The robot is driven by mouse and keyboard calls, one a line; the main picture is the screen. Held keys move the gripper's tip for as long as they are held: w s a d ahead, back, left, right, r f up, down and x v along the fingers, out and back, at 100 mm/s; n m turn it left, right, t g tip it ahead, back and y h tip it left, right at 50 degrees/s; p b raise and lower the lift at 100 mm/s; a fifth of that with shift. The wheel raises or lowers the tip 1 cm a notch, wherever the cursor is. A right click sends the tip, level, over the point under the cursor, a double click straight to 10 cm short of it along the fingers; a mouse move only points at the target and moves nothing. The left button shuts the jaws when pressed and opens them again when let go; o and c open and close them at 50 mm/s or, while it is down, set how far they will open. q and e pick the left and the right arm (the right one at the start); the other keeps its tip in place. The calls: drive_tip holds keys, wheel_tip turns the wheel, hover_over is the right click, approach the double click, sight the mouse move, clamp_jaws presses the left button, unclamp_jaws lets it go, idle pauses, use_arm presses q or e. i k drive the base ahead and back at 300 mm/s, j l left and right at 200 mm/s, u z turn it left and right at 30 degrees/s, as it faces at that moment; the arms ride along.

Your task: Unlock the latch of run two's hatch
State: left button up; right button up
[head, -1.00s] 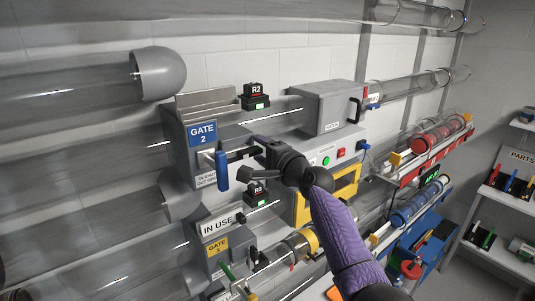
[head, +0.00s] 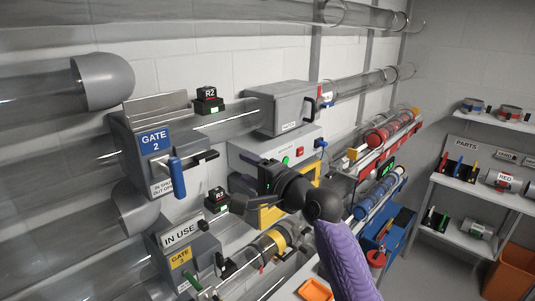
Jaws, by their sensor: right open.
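Run two's hatch is a grey box (head: 276,112) with a small label, set on the clear tube in line with the black R2 sign (head: 210,96). A black handle (head: 311,103) is on its right end. A small blue part with a white tag (head: 326,101) sits just right of the handle; I cannot tell whether it is the latch. My right gripper (head: 240,180) is open and empty, below and left of the hatch, in front of the control box and apart from the hatch. My left gripper is out of view.
The Gate 2 box (head: 152,140) with its blue lever (head: 177,176) stands left of my gripper. The control box (head: 270,150) with green and red buttons is below the hatch. Racks of red (head: 392,130) and blue (head: 380,190) canisters stick out at right. Shelves (head: 470,185) stand farther right.

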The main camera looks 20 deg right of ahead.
sight(325, 105)
drive_tip(key=z, duration=1.25)
